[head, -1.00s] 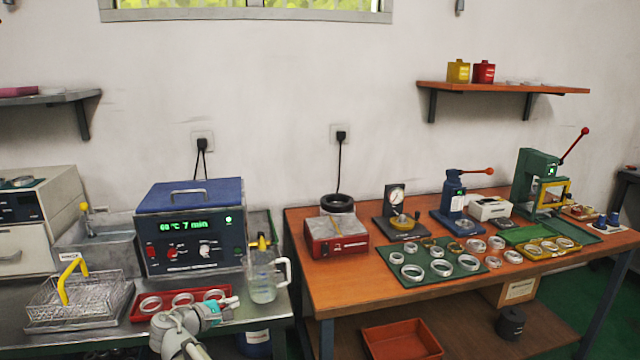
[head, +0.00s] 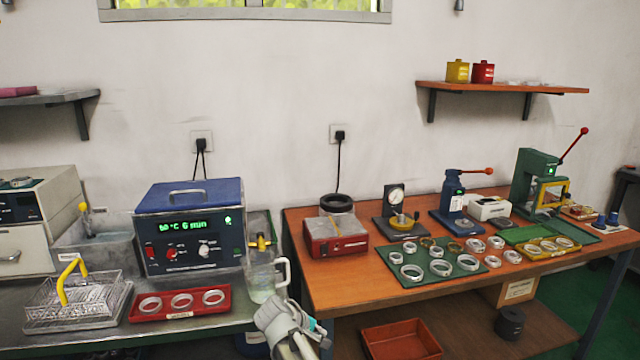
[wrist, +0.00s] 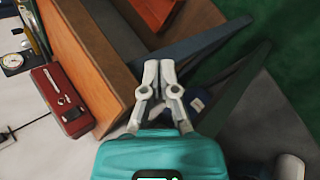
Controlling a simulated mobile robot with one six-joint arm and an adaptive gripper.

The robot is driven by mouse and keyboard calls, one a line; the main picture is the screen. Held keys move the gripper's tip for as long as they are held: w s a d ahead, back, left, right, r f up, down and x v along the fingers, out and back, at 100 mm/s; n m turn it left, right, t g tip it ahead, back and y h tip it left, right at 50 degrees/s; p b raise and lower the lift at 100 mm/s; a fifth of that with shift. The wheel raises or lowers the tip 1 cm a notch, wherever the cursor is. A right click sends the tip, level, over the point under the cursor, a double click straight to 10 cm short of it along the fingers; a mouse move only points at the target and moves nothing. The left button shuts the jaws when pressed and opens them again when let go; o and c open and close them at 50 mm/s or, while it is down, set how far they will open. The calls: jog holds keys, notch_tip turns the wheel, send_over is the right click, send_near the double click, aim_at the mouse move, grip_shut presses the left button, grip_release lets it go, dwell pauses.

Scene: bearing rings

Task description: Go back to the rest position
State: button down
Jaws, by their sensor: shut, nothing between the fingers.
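My gripper (wrist: 158,80) shows in the wrist view with its two grey fingers together and nothing between them. It hangs in front of the gap between the two benches, near the left side of the orange bench (wrist: 75,45). In the head view my arm shows at the bottom centre, in front of the glass jug (head: 262,280), whose lower part it partly covers. The fingertips are hard to make out in the head view.
A red tray (head: 150,315) with several rings lies on the steel bench, beside a wire basket (head: 80,300). The orange bench (head: 340,285) carries a red heater (head: 335,235) and a green mat (head: 410,275) with rings. A red bin (head: 405,340) sits below.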

jog(key=s+d+f+m+g+y, duration=0.25)
jog(key=s+d+m+y, duration=0.2)
jog(key=s+d, duration=0.35)
jog(key=s+d+f+m+g+y, duration=0.25)
jog(key=s+d+m, duration=0.25)
jog(key=d, duration=0.4)
notch_tip(320, 180, up, 20)
jog(key=p, duration=2)
jog(key=shift+r, duration=0.15)
